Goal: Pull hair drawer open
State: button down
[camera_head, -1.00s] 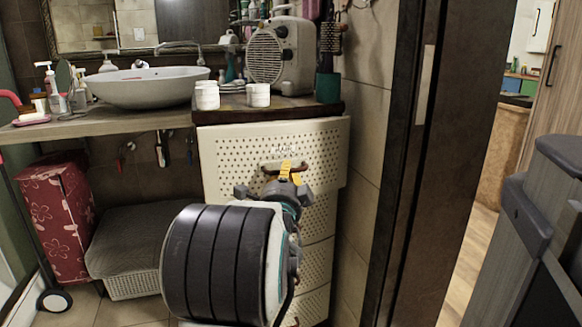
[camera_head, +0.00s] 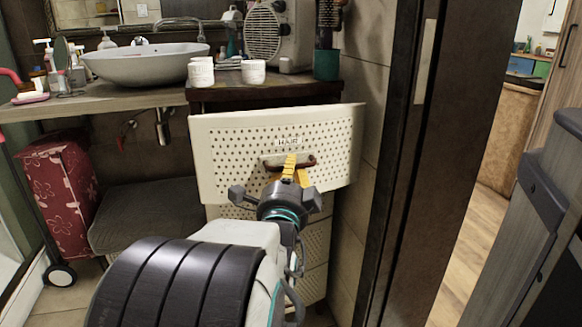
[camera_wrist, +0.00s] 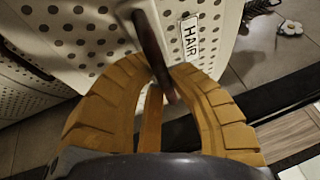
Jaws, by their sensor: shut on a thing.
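The hair drawer (camera_head: 230,142) is the top one of a white perforated drawer unit, with a dark handle (camera_head: 308,162) and a HAIR label (camera_head: 288,142) above it. Its front stands forward of the cabinet top and of the drawers below. My gripper (camera_head: 290,168) has its yellow fingers at the handle and is shut on it. In the wrist view, the yellow fingers (camera_wrist: 160,95) close around the dark handle bar (camera_wrist: 150,40), beside the HAIR label (camera_wrist: 190,38). The drawer's inside is hidden from the head view.
A dark top (camera_head: 262,92) above the drawers bears white jars (camera_head: 253,72), a fan heater (camera_head: 280,35) and a green cup (camera_head: 326,64). A basin (camera_head: 145,62) is to the left. A red floral case (camera_head: 60,195) stands below it. A dark door frame (camera_head: 400,170) is close on the right.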

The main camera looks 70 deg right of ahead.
jog(key=shift+s+a+r, duration=0.2)
jog(key=shift+s+a, duration=0.05)
jog(key=c, duration=1.1)
grip_release()
jog(key=shift+f, duration=0.2)
